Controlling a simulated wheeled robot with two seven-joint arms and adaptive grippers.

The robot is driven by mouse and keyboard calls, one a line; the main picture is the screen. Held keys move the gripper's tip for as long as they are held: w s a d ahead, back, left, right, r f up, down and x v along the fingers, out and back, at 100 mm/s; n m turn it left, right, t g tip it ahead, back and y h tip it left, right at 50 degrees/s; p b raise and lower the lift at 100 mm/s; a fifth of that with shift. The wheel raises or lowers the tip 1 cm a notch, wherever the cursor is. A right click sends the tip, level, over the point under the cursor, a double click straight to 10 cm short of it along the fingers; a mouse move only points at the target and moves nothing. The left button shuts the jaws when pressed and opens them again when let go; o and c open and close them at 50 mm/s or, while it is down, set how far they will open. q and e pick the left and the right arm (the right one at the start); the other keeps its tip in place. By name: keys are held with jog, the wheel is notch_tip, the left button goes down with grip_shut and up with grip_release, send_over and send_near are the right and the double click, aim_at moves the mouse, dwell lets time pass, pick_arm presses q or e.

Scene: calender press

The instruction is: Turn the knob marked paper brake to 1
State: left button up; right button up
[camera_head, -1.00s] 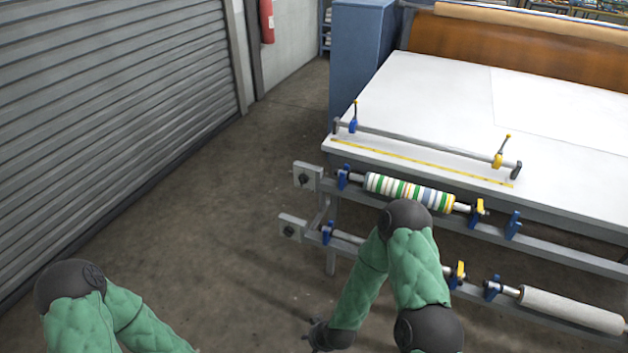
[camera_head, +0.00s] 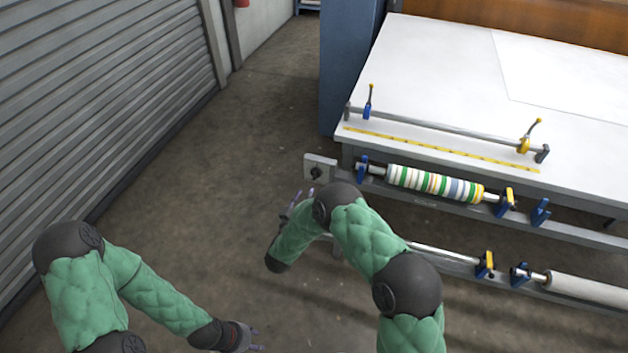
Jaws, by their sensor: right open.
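A dark knob (camera_head: 316,173) sits on a light square plate at the left end of the upper roller rail. Its marking and pointer are too small to read. In the earlier view a second knob shows on a plate at the lower rail's left end; now my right arm hides it. My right gripper (camera_head: 296,203) is open and empty, with its fingers pointing up, below and left of the upper knob and apart from it in the picture. My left gripper (camera_head: 256,339) is low over the floor at the bottom, away from the knobs; its opening is unclear.
The upper rail carries a striped roller (camera_head: 435,183), the lower a pale roller (camera_head: 590,288). A white table (camera_head: 440,80) with a clamped bar (camera_head: 450,130) stands behind. A blue cabinet (camera_head: 350,60) is at the back, a grey shutter (camera_head: 100,100) at left. Floor between is clear.

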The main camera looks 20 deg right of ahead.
aim_at(315, 177)
jog(key=b+x, duration=0.1)
jog(key=x, duration=0.7)
jog(key=shift+w+d+b, duration=0.1)
jog(key=shift+b, duration=0.2)
grip_shut()
